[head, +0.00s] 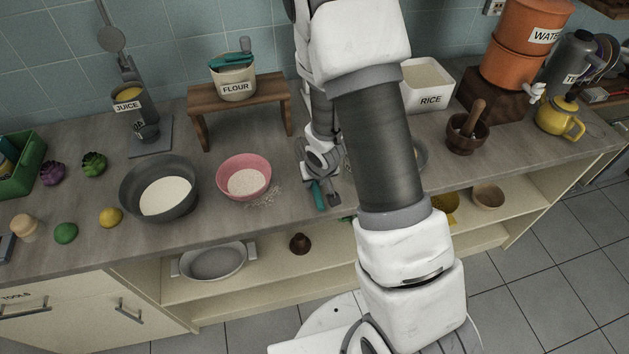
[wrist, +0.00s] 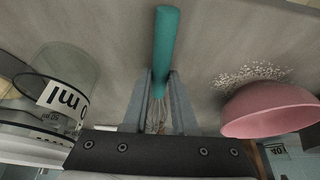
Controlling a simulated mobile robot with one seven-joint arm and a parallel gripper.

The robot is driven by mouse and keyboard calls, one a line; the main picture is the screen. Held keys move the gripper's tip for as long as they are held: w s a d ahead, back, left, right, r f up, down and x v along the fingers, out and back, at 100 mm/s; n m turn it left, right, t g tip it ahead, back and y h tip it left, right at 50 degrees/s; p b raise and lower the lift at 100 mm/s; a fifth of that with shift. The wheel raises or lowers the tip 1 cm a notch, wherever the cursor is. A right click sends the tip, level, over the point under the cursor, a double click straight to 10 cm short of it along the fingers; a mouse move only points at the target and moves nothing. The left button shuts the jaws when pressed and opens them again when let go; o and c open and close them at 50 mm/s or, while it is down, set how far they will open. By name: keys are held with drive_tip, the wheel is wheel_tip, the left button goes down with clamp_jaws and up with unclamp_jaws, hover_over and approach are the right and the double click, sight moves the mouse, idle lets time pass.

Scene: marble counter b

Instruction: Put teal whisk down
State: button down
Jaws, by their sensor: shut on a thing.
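The teal whisk shows in the head view as a short teal handle (head: 318,196) near the counter's front edge, right of the pink bowl. My gripper (head: 327,188) is there too, pointing down with its fingers around the whisk. In the wrist view the teal handle (wrist: 167,45) extends away from between the fingertips of my gripper (wrist: 161,80). The fingers are shut on the whisk near where its handle meets the wires, and the wire loops show between them. I cannot tell whether the whisk touches the counter (head: 285,215).
A pink bowl (head: 244,178) with spilled grains beside it stands left of my gripper; it also shows in the wrist view (wrist: 270,108). A clear measuring cup (wrist: 62,80) stands on the other side. A grey bowl (head: 160,188) is farther left. The counter's front edge is close.

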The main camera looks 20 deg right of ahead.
drive_tip(key=shift+f, duration=0.2)
drive_tip(key=c, duration=0.7)
unclamp_jaws()
drive_tip(key=shift+r, duration=0.1)
